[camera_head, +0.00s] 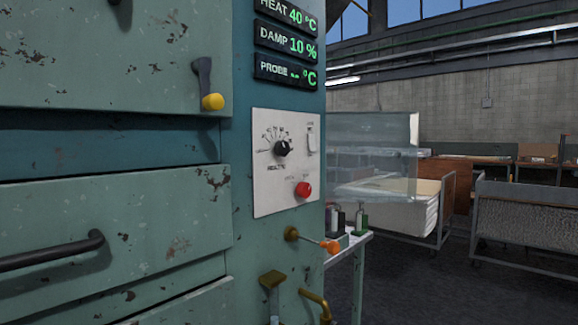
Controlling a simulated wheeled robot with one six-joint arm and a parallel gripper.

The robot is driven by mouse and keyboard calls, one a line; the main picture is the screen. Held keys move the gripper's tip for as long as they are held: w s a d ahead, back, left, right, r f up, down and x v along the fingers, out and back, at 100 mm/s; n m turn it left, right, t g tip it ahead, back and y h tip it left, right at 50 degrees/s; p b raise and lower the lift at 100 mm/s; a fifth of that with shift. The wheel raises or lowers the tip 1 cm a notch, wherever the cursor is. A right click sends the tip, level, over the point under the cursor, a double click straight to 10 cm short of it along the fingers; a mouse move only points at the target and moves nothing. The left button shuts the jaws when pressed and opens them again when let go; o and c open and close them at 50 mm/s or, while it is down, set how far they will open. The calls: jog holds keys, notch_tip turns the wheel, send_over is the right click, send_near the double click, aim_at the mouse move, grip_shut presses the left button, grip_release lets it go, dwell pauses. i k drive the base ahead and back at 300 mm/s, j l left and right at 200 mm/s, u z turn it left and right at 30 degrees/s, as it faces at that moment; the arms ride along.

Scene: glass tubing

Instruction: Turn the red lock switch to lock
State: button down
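A red knob (303,189), which looks like the red lock switch, sits at the lower right of a white control panel (268,205). Small lettering beside it is too blurred to read, so I cannot tell which position it is in. A black dial (282,148) with a printed scale is above and to the left of it. A small pale switch (311,141) is at the panel's upper right. My gripper is not in view, and nothing is seen touching the red knob.
The green cabinet (110,190) fills the left, with a yellow-tipped lever (209,88) and a dark handle (50,251). An orange-tipped lever (318,243) and brass fittings (272,282) stick out below the panel. Carts (525,220) stand at the right; some floor is clear.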

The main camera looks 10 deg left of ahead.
aim_at(303, 190)
jog(key=i+j, duration=0.1)
jog(key=i, duration=0.35)
jog(key=i+j, duration=0.1)
jog(key=i, duration=0.4)
